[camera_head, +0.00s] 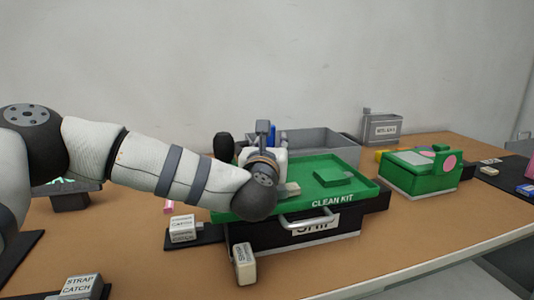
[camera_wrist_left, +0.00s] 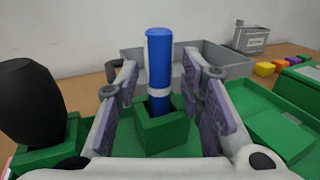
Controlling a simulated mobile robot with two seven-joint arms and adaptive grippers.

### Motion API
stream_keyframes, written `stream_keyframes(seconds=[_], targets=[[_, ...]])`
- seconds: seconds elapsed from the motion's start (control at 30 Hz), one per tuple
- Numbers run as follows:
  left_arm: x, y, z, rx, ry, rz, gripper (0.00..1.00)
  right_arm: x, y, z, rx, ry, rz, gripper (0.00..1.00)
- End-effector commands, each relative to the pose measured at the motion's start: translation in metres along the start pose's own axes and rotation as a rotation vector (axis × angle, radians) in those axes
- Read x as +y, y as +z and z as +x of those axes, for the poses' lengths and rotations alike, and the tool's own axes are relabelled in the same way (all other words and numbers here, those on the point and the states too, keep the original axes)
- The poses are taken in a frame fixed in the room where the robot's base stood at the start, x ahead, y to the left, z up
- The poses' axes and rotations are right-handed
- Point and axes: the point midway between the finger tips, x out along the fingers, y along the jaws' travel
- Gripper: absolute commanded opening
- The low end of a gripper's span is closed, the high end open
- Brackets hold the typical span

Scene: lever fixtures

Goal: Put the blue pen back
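The blue pen (camera_wrist_left: 159,62), with a pale band, stands upright in a square green holder (camera_wrist_left: 163,134) in the left wrist view. A bit of the pen (camera_head: 273,132) shows in the head view behind my left gripper (camera_head: 262,130). In the wrist view my left gripper (camera_wrist_left: 160,80) is open, with one finger on each side of the pen and a gap on both sides. The holder stands on the green tray marked CLEAN KIT (camera_head: 333,203). My arm hides part of this tray in the head view. My right gripper is not in view.
A black rounded object (camera_wrist_left: 31,104) stands in a green holder left of the pen. A grey bin (camera_head: 335,143) is behind the tray. A green box (camera_head: 419,172) and a grey labelled container (camera_head: 381,128) are to the right. The table's front right is clear.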

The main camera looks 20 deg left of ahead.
Motion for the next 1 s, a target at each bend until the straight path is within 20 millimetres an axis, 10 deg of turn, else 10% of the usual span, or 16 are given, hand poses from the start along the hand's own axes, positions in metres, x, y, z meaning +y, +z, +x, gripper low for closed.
stream_keyframes(seconds=[0.43, 1.0], targets=[[0.000, -0.001, -0.098, 0.003, -0.002, 0.000, 0.35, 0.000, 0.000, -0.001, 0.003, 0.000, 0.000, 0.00], [0.001, -0.001, -0.108, 0.002, 0.001, 0.000, 0.35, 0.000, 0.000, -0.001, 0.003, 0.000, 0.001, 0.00]])
